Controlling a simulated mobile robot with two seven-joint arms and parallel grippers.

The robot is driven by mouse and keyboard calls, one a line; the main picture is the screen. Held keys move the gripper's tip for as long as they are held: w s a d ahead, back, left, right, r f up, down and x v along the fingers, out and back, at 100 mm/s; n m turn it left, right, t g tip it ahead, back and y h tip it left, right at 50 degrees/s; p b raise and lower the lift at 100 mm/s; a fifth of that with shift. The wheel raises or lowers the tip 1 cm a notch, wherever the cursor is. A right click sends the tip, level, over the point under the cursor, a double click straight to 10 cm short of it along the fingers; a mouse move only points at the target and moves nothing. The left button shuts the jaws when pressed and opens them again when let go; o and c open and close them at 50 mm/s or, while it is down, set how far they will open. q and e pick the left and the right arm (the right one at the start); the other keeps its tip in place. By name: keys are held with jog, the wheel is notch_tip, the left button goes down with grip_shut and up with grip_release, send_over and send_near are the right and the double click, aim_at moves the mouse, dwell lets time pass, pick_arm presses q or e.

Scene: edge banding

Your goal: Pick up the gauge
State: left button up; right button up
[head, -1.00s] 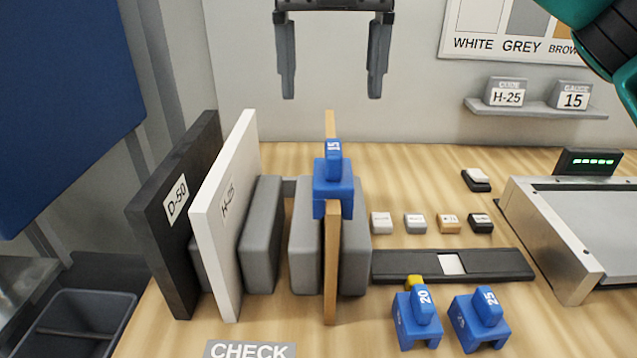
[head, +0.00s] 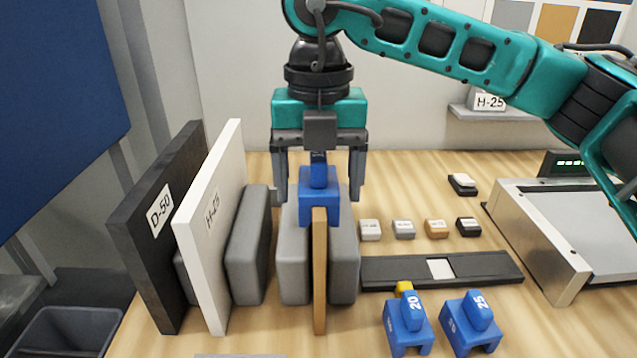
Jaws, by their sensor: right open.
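A blue gauge (head: 319,196) sits astride the top edge of an upright brown board (head: 320,275) in a grey rack. In the earlier frame its handle reads 15. My right gripper (head: 318,192) is open, pointing down, with one finger on each side of the gauge's upper part; gaps show between fingers and gauge. Two more blue gauges, marked 20 (head: 407,325) and 25 (head: 470,322), stand on the table at the front right. My left gripper is not in view.
Small sample blocks (head: 404,229) and a dark strip (head: 490,268) lie right. A metal-framed machine (head: 540,240) stands at far right.

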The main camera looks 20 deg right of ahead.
jog(key=shift+f, duration=0.25)
jog(key=shift+c, duration=0.4)
jog(key=c, duration=1.1)
notch_tip(320, 180, up, 11)
jog(key=shift+f+p, duration=0.15)
jog(key=shift+p, duration=0.2)
jog(key=shift+c, duration=0.2)
notch_tip(320, 180, up, 16)
jog(key=p, duration=0.2)
jog(key=shift+r, duration=0.2)
